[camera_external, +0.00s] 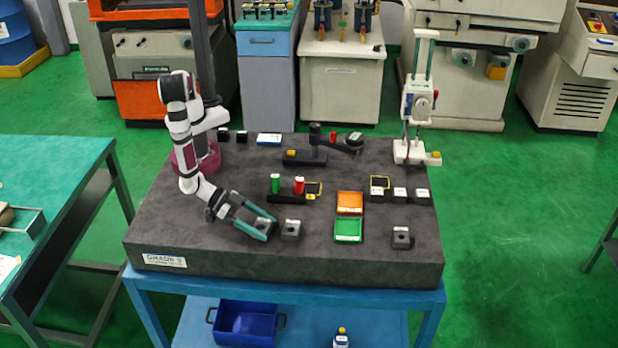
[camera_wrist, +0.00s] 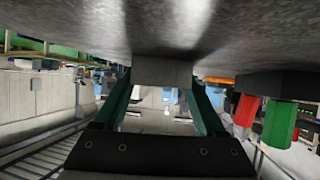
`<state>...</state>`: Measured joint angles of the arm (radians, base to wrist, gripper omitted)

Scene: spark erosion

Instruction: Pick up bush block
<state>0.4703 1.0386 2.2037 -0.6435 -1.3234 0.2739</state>
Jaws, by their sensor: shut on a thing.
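My gripper (camera_external: 258,226) has green fingers and is low over the front left of the dark granite plate (camera_external: 190,235). It is shut on a small grey block (camera_external: 263,223), which I take for the bush block. In the wrist view the block (camera_wrist: 162,72) sits between the two fingertips (camera_wrist: 163,85), against or very close to the plate surface. I cannot tell if there is a gap under it. A similar grey block with a dark round hole (camera_external: 291,230) stands just right of my gripper. Another such block (camera_external: 402,237) is at the front right.
Behind the gripper is a dark rack with a green piece (camera_external: 275,184) and a red piece (camera_external: 298,186). An orange tray (camera_external: 349,203) and a green tray (camera_external: 347,231) lie right of centre. A tall gauge stand (camera_external: 415,110) is at the back right.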

